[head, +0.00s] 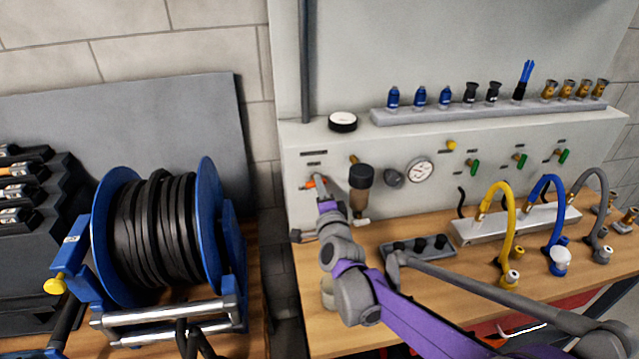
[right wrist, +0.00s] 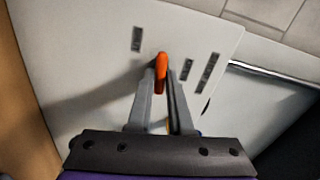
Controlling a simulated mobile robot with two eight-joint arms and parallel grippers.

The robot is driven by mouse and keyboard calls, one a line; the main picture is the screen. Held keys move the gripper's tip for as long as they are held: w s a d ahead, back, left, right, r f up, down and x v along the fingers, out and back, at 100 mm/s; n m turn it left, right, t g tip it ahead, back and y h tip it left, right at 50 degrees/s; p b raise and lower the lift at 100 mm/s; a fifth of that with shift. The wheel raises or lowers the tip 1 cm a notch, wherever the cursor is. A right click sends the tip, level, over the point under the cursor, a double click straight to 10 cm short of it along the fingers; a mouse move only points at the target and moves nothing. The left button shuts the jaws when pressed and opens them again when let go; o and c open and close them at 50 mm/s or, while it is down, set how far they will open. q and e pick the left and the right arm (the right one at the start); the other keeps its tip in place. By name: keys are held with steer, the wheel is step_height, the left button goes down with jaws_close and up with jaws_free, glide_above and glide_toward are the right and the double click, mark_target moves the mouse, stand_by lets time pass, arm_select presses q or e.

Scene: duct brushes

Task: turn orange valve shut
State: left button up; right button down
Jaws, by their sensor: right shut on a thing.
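The orange valve (head: 311,184) is a small handle at the left end of the pale grey panel front. In the right wrist view its orange lever (right wrist: 161,73) stands between my fingertips, in line with the fingers. My right gripper (head: 318,188) has reached the panel and is shut on this lever, with a finger on each side; it also shows in the right wrist view (right wrist: 162,88). The fingers and wrist hide part of the valve in the head view. My left gripper is in neither view.
A filter bowl (head: 361,188) hangs just right of my right gripper. A pressure gauge (head: 419,170) and several green valve levers sit further right. Yellow, blue and grey hoses stand on the wooden bench (head: 440,280). A blue cable reel (head: 212,200) stands at left.

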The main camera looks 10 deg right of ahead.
steer(key=shift+m, duration=0.7)
steer(key=shift+f+p, duration=0.1)
steer(key=shift+p, duration=0.2)
steer(key=c, duration=0.9)
jaws_free()
steer(key=shift+o, duration=0.2)
steer(key=s+b, duration=0.1)
steer(key=s, duration=1)
steer(key=shift+w, duration=0.1)
